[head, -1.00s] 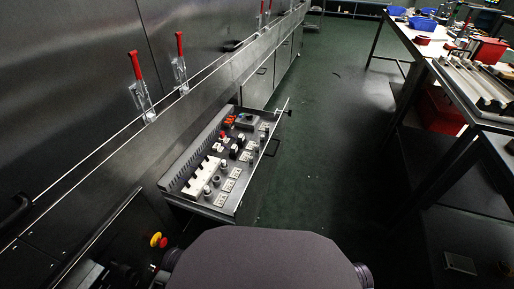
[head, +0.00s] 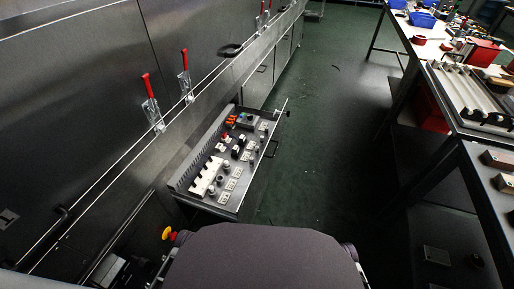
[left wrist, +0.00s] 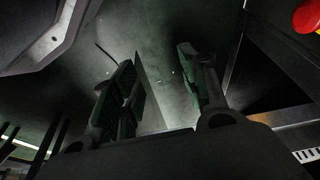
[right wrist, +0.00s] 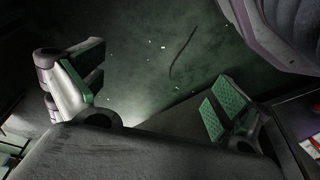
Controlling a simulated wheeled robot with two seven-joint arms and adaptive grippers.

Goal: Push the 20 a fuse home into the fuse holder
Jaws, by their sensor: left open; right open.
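An open drawer-like electrical panel (head: 178,184) juts out from the machine at the centre of the head view. It carries several modules, switches and holders. The 20 A fuse and the fuse holder are too small to tell apart there. My left gripper (left wrist: 160,88) is open and empty above the dark green floor in the left wrist view. My right gripper (right wrist: 150,85) is open and empty above the floor in the right wrist view. Neither gripper shows in the head view.
Red-handled clamps (head: 147,88) stand along the machine's ledge at the left. A red and yellow emergency button (head: 168,234) sits low near my base. A workbench (head: 470,150) with trays and a red box (head: 484,52) runs along the right. The green floor (head: 320,150) between is clear.

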